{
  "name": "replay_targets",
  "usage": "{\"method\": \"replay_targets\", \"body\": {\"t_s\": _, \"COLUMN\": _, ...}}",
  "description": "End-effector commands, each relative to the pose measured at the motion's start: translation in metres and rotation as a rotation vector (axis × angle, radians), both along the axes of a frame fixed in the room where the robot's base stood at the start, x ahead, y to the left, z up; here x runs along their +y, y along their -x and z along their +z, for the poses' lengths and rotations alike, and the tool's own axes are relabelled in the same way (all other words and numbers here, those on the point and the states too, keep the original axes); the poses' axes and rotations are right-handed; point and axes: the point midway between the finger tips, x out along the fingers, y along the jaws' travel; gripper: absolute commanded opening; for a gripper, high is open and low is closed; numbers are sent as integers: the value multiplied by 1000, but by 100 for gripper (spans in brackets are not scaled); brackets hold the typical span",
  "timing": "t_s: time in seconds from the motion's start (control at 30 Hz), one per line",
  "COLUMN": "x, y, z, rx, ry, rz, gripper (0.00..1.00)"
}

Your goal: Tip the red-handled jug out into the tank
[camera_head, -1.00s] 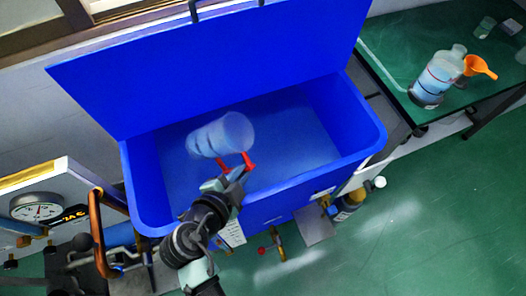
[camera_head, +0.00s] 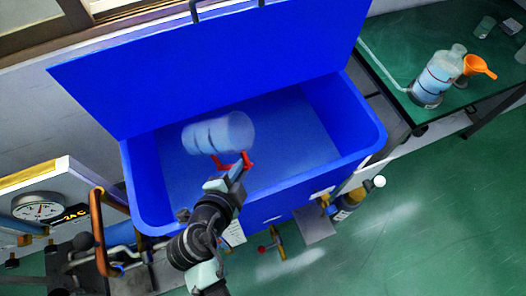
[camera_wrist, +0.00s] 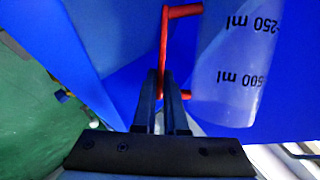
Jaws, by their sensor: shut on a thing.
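The red-handled jug (camera_head: 222,133) is a clear, ribbed vessel lying on its side in the air over the open blue tank (camera_head: 140,190). In the wrist view the jug (camera_wrist: 228,85) shows marks reading 250 ml and 500 ml, upside down. My gripper (camera_head: 240,172) is shut on its red handle (camera_head: 247,161). In the wrist view the handle (camera_wrist: 165,45) stands between the fingers of my gripper (camera_wrist: 163,82). The tank's lid (camera_head: 215,65) is raised behind. I cannot tell whether liquid is in the jug or leaving it.
A green table (camera_head: 400,40) at right holds a bottle of bluish liquid (camera_head: 438,75), an orange funnel (camera_head: 480,66) and a small glass (camera_head: 485,27). A gauge unit (camera_head: 40,205) with an orange pipe (camera_head: 98,230) stands left of the tank. Valves (camera_head: 277,242) sit at its front.

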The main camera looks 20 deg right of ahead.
Motion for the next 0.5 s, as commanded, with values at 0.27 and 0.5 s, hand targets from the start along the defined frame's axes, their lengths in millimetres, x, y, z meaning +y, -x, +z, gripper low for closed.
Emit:
{"method": "replay_targets", "body": {"t_s": 0.27, "x": 1, "y": -2, "z": 3, "rx": -27, "ry": -30, "rz": 0, "gripper": 0}}
{"method": "replay_targets", "body": {"t_s": 0.5, "x": 2, "y": -2, "z": 3, "rx": -46, "ry": -58, "rz": 0, "gripper": 0}}
